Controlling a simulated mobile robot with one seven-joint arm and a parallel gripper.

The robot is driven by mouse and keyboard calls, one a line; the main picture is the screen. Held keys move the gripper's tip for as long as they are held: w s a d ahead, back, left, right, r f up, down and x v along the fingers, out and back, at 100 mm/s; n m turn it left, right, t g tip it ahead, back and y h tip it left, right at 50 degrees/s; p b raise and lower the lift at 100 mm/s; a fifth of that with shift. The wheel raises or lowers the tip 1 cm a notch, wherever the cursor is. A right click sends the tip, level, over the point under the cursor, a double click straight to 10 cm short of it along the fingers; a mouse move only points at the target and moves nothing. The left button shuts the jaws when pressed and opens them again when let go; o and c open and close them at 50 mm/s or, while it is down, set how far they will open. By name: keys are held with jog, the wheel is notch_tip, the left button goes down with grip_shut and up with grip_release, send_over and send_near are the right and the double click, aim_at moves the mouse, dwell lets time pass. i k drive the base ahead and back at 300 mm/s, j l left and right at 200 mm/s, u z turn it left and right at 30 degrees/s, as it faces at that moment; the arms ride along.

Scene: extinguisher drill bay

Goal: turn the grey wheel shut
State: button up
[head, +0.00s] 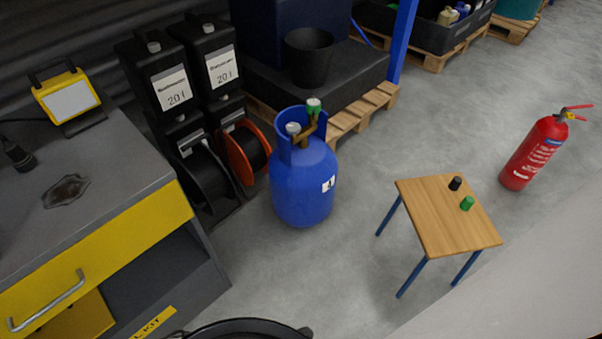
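A blue gas cylinder (303,182) stands upright on the floor near the middle of the head view. Its raised collar is open toward the top, and a brass valve (305,137) shows inside it. A small pale grey round wheel (293,128) sits at the left of the valve. A green wheel with a pale top (314,104) sits at its upper right. I cannot tell how far either wheel is turned. My gripper is not in view.
A small wooden table (440,220) with a black and a green cap stands right of the cylinder. A red extinguisher (534,152) stands beyond it. Cable reels (248,152) and a grey workbench (80,200) are at left. A loaded pallet (345,120) is behind.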

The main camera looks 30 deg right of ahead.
aim_at(292, 127)
jog(key=i+l+z, duration=0.45)
jog(key=i, duration=0.3)
jog(key=i+z, duration=0.2)
jog(key=i, duration=0.2)
